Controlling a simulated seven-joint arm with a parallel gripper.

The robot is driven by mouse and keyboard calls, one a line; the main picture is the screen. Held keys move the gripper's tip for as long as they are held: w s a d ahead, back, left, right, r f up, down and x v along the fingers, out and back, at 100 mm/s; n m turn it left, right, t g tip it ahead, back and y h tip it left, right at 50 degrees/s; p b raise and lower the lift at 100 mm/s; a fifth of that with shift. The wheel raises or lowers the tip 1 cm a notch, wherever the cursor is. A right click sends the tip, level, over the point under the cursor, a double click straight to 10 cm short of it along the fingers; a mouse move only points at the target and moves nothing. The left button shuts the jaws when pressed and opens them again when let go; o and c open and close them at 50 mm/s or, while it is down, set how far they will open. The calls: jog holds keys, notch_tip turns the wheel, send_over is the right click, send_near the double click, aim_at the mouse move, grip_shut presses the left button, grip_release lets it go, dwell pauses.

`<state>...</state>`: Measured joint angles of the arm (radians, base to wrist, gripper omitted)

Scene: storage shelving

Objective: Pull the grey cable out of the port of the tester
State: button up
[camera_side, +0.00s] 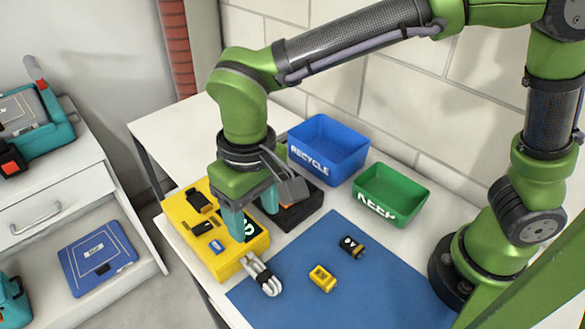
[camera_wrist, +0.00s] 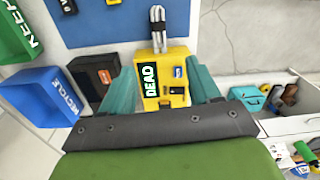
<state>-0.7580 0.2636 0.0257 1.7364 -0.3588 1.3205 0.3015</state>
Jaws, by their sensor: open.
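The yellow tester (camera_side: 222,263) stands on the white table at the left edge of the blue mat, with a screen that reads DEAD in the wrist view (camera_wrist: 149,80). The grey cable (camera_side: 262,275) is a folded bundle with a dark tie, running from the tester's mat-side end. It also shows in the wrist view (camera_wrist: 157,14) at the top of the tester (camera_wrist: 180,57). My gripper (camera_side: 254,222) is open above the tester, its teal fingers apart and empty. In the wrist view the gripper (camera_wrist: 162,74) spans the tester. The port itself is too small to make out.
A dark box with an orange front (camera_side: 302,212) stands close beside the gripper. A blue RECYCLE bin (camera_side: 340,160) and a green bin (camera_side: 400,205) are behind. A yellow block (camera_side: 322,279) and a black block (camera_side: 351,246) lie on the blue mat (camera_side: 385,290), otherwise clear.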

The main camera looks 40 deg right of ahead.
jog(key=m, duration=0.1)
send_near(279, 291)
jog(key=w+f, duration=0.1)
jog(key=f, duration=0.1)
jog(key=w+f, duration=0.2)
jog(key=f, duration=0.1)
jog(key=w+f, duration=0.2)
jog(key=f, duration=0.1)
jog(key=shift+w+a+f, duration=0.1)
jog(key=shift+w+a, duration=0.1)
jog(key=shift+w, duration=0.05)
jog(key=c, duration=1.1)
jog(key=shift+s, duration=1.35)
jog(key=shift+c, duration=0.2)
jog(key=shift+s, duration=0.25)
jog(key=shift+s, duration=0.9)
jog(key=shift+s, duration=0.25)
